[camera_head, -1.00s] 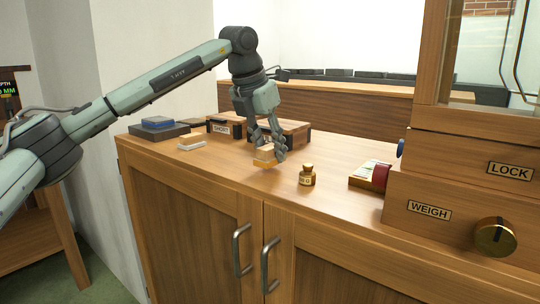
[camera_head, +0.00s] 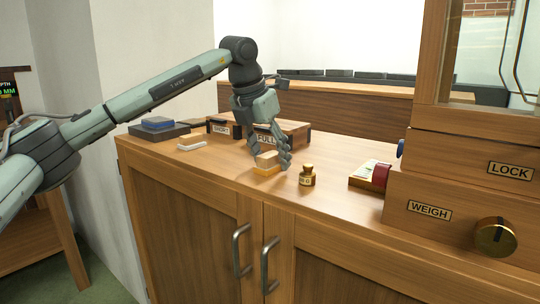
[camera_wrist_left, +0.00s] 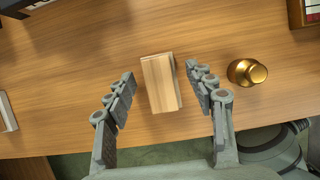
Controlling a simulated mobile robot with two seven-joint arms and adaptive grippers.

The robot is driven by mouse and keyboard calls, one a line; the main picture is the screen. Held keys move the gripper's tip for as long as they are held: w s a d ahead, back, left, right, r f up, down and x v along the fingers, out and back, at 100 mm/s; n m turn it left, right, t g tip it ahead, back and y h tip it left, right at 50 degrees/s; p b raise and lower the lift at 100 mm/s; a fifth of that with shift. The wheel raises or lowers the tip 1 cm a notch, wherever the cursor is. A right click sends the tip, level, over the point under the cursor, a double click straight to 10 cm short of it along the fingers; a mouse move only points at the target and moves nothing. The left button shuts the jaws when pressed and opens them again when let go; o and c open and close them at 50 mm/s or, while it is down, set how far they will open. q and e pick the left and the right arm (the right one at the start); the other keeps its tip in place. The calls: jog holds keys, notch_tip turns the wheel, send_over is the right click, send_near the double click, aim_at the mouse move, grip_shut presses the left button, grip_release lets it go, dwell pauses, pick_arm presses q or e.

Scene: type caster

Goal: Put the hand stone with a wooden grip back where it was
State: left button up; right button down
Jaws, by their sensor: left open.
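The hand stone with a wooden grip (camera_head: 266,161) rests on the wooden cabinet top near its front edge. In the left wrist view its pale wooden block (camera_wrist_left: 161,83) lies between my left gripper's fingers, with a gap on each side. My left gripper (camera_head: 274,160) is open just above and around the stone. It also shows in the left wrist view (camera_wrist_left: 160,85) with both fingers spread. My right gripper is not in view.
Boxes labelled SHORT (camera_head: 222,127) and FULL (camera_head: 285,133) stand behind. A white bar (camera_head: 192,145) and a blue block (camera_head: 158,122) on a dark slab are at left. A WEIGH cabinet (camera_head: 430,210) fills the right.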

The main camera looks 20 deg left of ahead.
pick_arm(q)
jog(key=shift+r, duration=0.3)
jog(key=v, duration=1.1)
jog(key=shift+r, duration=0.25)
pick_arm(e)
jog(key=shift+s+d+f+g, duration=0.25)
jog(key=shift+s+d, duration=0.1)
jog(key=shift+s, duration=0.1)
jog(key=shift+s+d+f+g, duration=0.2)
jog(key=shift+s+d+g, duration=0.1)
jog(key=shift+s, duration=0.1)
pick_arm(q)
jog(key=shift+s, duration=0.1)
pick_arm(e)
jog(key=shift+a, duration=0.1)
